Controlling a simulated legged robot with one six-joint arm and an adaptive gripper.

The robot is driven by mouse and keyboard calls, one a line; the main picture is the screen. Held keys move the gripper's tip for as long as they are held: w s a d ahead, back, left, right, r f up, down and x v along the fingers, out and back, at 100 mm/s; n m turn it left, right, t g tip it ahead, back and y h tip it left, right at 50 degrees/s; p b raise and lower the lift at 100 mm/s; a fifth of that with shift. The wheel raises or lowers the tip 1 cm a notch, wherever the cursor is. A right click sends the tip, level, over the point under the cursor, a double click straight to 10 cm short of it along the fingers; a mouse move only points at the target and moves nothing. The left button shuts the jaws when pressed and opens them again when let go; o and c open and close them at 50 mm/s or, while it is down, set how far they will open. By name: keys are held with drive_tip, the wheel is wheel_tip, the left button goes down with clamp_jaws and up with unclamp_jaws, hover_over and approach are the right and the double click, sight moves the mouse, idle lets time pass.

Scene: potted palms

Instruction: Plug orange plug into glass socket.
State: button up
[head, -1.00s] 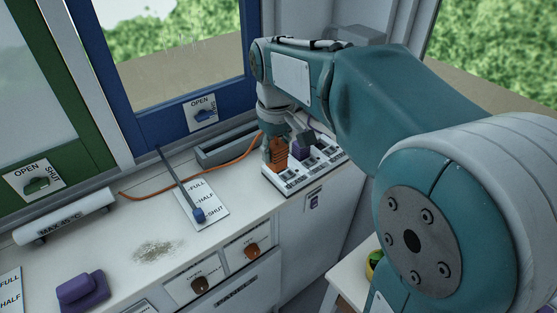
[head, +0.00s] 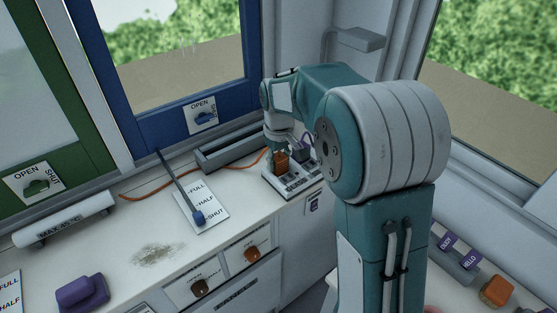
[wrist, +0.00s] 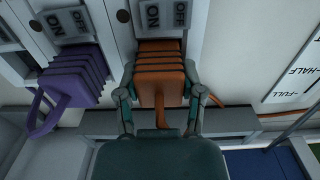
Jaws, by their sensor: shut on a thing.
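The orange plug (head: 281,163) is at the socket strip (head: 289,190) at the back of the counter, with an orange cord trailing left. My gripper (head: 279,150) comes down over it. In the wrist view my gripper (wrist: 160,88) is shut on the ribbed orange plug (wrist: 159,70), one finger on each side. The plug's far end meets the strip (wrist: 118,45) just below an ON/OFF switch (wrist: 161,14). I cannot tell how deep it sits. No readable label marks the glass socket.
A purple plug (wrist: 75,76) stands at the neighbouring socket, close beside my gripper. A grey trough (head: 232,150) lies behind the strip, and the blue window frame (head: 190,128) rises behind. A blue-tipped lever (head: 198,216) stands left. A side surface at lower right holds an orange block (head: 496,291).

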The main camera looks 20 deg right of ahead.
sight(279, 158)
drive_tip(key=o, duration=1.2)
drive_tip(key=shift+f, duration=0.1)
drive_tip(key=shift+c, duration=0.2)
wheel_tip(279, 158, up, 12)
drive_tip(key=shift+f, duration=0.1)
drive_tip(key=s+r+m+t, duration=0.2)
drive_tip(key=s+r+t, duration=0.15)
drive_tip(key=s, duration=1.05)
drive_tip(key=s+f+m+t, duration=0.2)
drive_tip(key=s+f, duration=0.3)
drive_tip(key=s, duration=0.7)
drive_tip(key=shift+m, duration=0.3)
